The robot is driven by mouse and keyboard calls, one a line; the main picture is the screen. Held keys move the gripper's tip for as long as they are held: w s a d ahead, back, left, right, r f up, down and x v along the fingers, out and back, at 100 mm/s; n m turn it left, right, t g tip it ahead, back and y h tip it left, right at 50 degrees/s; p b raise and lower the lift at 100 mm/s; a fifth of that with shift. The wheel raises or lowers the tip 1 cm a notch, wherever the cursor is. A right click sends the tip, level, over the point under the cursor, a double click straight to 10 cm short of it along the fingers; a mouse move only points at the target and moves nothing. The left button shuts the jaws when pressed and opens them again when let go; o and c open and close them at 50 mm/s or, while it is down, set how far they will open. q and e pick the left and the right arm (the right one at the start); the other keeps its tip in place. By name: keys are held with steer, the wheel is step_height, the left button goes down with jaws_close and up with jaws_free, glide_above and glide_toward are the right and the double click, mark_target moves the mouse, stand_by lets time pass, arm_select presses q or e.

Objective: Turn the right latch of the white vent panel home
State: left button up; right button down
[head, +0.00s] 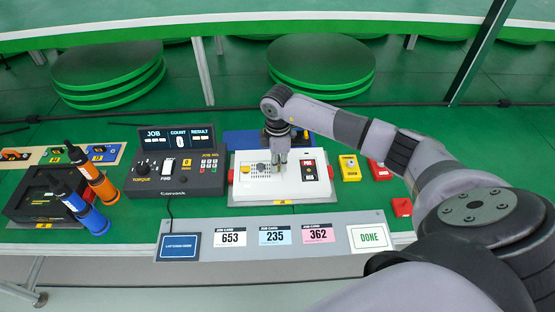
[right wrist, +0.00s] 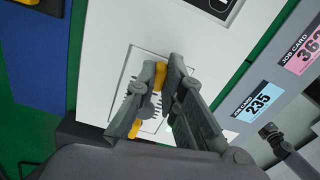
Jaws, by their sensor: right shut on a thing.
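The white panel unit (head: 308,189) lies on the green bench in the middle of the head view, with a slotted vent panel on its left half. The left yellow latch (head: 245,169) shows at the vent's left side. My right gripper (head: 280,165) is at the vent's right side, pointing down. In the right wrist view, its fingers (right wrist: 160,70) are shut on the right yellow latch (right wrist: 159,76). The left latch (right wrist: 135,129) shows partly behind a finger there. The right latch is hidden by the gripper in the head view. My left gripper is out of view.
A black torque controller (head: 178,176) stands to the left, with orange (head: 99,183) and blue (head: 88,213) drivers beyond it. A yellow box (head: 350,168) and red parts are to the right, near my right arm. A grey card strip (head: 340,246) runs along the front.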

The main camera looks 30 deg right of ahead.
steer(key=shift+r+m, duration=0.1)
steer(key=shift+m, duration=0.4)
steer(key=c, duration=2)
jaws_free()
steer(key=shift+o, duration=0.2)
step_height(320, 180, up, 12)
